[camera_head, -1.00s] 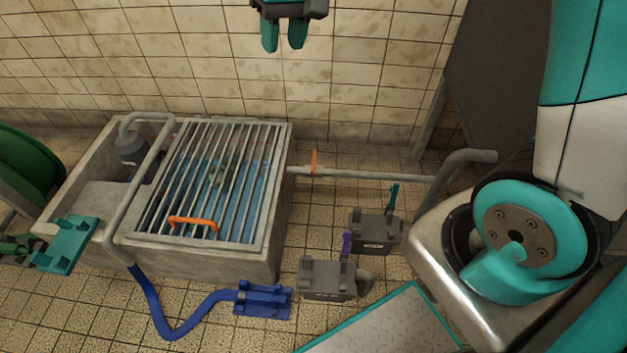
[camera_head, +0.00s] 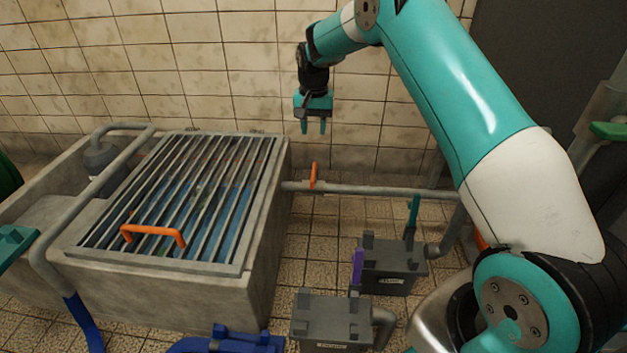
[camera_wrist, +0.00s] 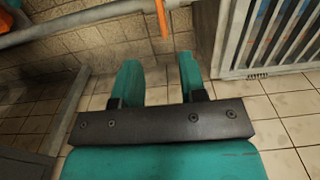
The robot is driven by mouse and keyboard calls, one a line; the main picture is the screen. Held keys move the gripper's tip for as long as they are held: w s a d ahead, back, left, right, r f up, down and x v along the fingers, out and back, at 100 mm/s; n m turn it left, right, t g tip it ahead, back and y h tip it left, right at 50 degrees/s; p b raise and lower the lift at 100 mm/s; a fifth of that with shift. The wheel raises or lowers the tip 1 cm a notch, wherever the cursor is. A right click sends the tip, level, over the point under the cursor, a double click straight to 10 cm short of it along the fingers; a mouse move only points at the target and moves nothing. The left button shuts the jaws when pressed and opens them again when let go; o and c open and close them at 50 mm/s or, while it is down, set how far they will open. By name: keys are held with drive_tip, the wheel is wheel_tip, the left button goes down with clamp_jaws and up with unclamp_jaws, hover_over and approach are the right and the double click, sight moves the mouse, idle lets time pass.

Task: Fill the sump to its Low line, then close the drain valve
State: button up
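The sump is a concrete basin (camera_head: 262,275) at left, under a barred grate with an orange handle (camera_head: 152,232). Blue water (camera_head: 180,205) shows between the bars; I cannot make out a Low line or the exact level. A grey pipe (camera_head: 380,191) leaves the sump's right side. It carries an orange lever (camera_head: 313,175), apparently the drain valve, standing up across the pipe. My gripper (camera_head: 314,129) is open and empty, pointing down above the lever and apart from it. In the wrist view, the lever (camera_wrist: 162,18) shows beyond my open fingers (camera_wrist: 160,75).
Two grey boxes stand on the floor, one with a purple lever (camera_head: 357,267) and one with a teal lever (camera_head: 413,215). The tiled wall (camera_head: 215,60) is behind.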

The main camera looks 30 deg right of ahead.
sight(314, 172)
wheel_tip(314, 172, down, 16)
drive_tip(key=b, duration=0.8)
drive_tip(key=shift+r, duration=0.25)
clamp_jaws()
drive_tip(key=shift+r+p, duration=0.15)
drive_tip(key=shift+p, duration=0.15)
